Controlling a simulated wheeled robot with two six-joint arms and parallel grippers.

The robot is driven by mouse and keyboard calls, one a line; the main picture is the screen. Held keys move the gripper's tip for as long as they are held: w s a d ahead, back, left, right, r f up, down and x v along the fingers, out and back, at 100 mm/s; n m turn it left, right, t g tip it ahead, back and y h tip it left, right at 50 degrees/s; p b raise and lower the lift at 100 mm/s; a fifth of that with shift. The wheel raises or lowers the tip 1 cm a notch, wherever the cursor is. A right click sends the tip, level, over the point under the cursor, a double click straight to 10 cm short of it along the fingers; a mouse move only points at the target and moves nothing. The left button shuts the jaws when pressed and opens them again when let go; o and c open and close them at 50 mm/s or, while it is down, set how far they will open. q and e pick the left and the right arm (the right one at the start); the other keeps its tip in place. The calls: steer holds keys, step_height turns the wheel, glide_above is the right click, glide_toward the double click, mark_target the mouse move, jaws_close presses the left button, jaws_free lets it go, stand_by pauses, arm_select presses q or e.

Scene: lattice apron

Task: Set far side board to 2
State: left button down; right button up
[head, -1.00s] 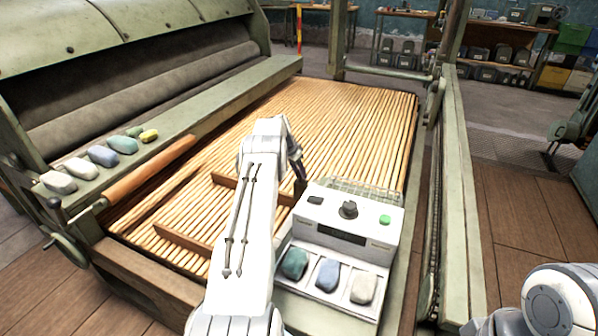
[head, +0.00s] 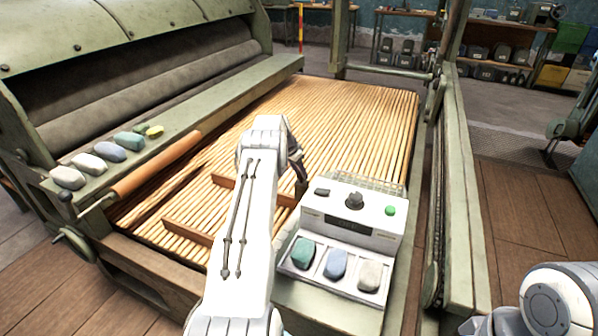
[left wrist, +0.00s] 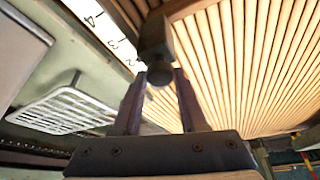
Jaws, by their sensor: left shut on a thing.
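The far side board (head: 286,199) is a brown strip lying across the wooden slats, partly hidden behind my left arm. The nearer side board (head: 188,231) lies closer to me. My left gripper (head: 301,188) is at the right end of the far board, beside the control box. In the left wrist view my left gripper (left wrist: 161,100) is shut on a dark round knob (left wrist: 160,73) on a block at the board's end. A white scale strip (left wrist: 100,29) beside it shows 4, 3 and 2; the knob's block sits near the 2 end. Any pointer is hidden.
A white control box (head: 352,212) with a dial, green button and stones in a tray stands right of my gripper. A pale grille (left wrist: 66,108) lies left of it in the wrist view. Several stones (head: 110,151) rest on the left ledge. The far slats (head: 340,115) are clear.

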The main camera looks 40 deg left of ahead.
arm_select(q)
steer(key=shift+a, duration=0.25)
steer(key=shift+c, duration=2.3)
jaws_free()
steer(key=shift+d, duration=0.25)
steer(key=v, duration=1)
steer(key=shift+r, duration=0.25)
